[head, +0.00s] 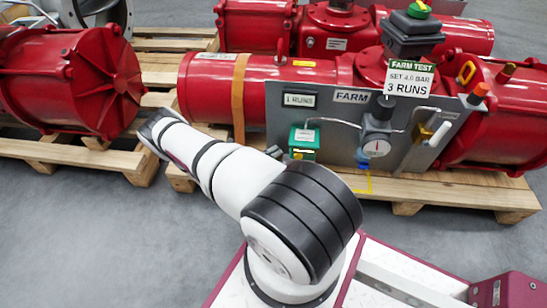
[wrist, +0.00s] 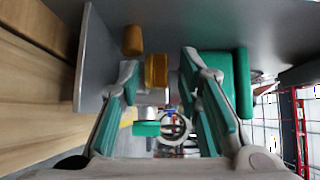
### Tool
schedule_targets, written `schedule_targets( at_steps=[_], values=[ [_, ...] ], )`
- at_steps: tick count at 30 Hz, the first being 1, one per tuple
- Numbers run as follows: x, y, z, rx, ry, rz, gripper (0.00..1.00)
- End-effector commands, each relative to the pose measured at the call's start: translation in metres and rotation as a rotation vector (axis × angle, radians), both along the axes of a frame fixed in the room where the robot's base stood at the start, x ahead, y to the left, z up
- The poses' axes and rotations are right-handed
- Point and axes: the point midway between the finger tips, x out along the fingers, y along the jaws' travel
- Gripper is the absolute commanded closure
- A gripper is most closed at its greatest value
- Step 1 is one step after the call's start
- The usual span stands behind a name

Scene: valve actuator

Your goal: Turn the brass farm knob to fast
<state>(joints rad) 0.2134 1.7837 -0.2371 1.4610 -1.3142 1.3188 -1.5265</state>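The grey FARM panel (head: 330,125) is fixed to the front of a red actuator. A green box (head: 303,144) with a small yellow part sits at its lower left; a large green block shows right in the wrist view (wrist: 240,82). Two brass-coloured parts show in the wrist view: a cylinder (wrist: 132,40) against the panel and a squarish knob (wrist: 156,71) between the fingertips. I cannot read any fast mark, nor tell which part is the named knob. My gripper (wrist: 160,77) is open around the squarish one, with gaps on both sides.
A pressure gauge (head: 376,148) and a brass-coloured fitting (head: 422,133) are farther right on the panel. A sign (head: 408,79) reads FARM TEST, SET 4.0 BAR, 3 RUNS; a plate (head: 299,100) reads 1 RUNS. A wooden pallet (head: 455,192) lies beneath.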

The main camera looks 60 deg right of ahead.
Motion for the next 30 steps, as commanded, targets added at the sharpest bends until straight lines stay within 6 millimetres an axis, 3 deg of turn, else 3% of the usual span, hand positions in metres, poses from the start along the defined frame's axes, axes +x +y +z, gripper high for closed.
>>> schedule_targets(
  at_steps=[1, 5, 17, 30],
  values=[
    [0.0, 0.0001, 0.0, 0.0, 0.0, 0.0, 0.73],
    [0.0001, 0.0003, 0.0001, 0.0, 0.0, 0.0, 1.0],
    [-0.0006, 0.0006, 0.0033, -0.008, 0.005, 0.033, 1.0],
    [-0.0068, 0.0025, 0.0066, -0.012, 0.012, 0.345, 1.0]
  ],
)
